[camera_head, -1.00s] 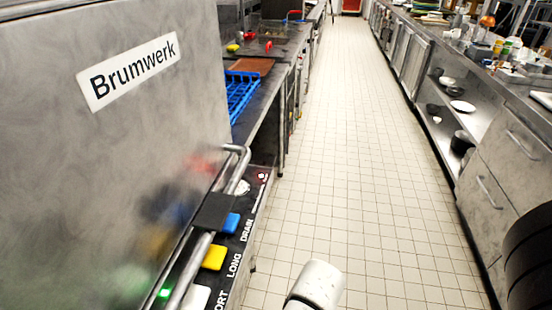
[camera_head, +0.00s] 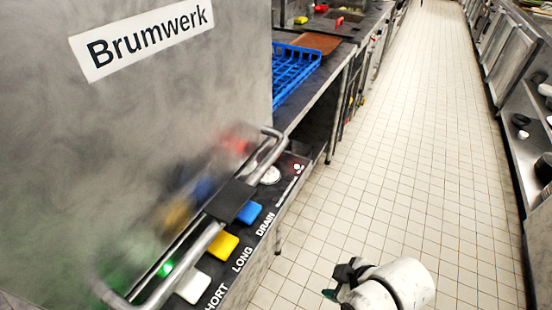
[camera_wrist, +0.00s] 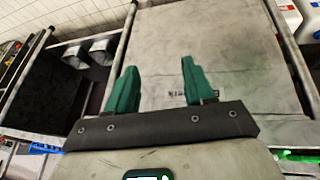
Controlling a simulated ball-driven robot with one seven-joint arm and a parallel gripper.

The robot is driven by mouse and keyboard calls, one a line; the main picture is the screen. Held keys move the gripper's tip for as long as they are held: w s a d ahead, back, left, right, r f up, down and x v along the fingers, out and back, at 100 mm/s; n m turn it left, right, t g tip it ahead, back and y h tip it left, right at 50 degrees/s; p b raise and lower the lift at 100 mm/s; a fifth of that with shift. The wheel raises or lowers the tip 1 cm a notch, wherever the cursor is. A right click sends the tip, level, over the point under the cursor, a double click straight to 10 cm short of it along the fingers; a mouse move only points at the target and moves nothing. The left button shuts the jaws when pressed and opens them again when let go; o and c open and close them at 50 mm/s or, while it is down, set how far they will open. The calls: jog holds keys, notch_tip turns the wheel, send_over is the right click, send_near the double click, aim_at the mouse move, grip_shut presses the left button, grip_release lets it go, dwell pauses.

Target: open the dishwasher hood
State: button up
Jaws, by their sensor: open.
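The dishwasher hood (camera_head: 190,90) is a large brushed-steel box with a "Brumwerk" label, filling the left of the head view. It stands low, just behind the control panel. Its handle (camera_head: 202,242) is a steel tube with a black grip sleeve (camera_head: 230,201) in the middle, running slantwise along the hood's front. My gripper (camera_head: 338,280) is at the bottom of the head view, right of the handle and apart from it, over the floor. In the wrist view my gripper (camera_wrist: 158,82) shows two green fingers spread apart with nothing between them. A broad steel surface lies beyond them.
White, yellow (camera_head: 223,246) and blue (camera_head: 249,212) buttons line the control panel beneath the handle, with a green light. A blue rack (camera_head: 293,65) sits on the counter behind the machine. A tiled aisle (camera_head: 400,150) is clear. Steel shelving (camera_head: 525,145) borders it on the right.

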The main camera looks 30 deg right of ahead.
jog(key=w+a+r+n+t+y+b, duration=0.25)
jog(key=w+r+n+t, duration=0.75)
jog(key=w+r+n, duration=0.65)
jog(key=w+a+f+m+p, duration=0.1)
jog(key=w+a, duration=0.1)
jog(key=w, duration=1)
jog(key=shift+w+a+f, duration=0.15)
jog(key=shift+a, duration=0.1)
jog(key=shift+c, duration=0.5)
grip_shut()
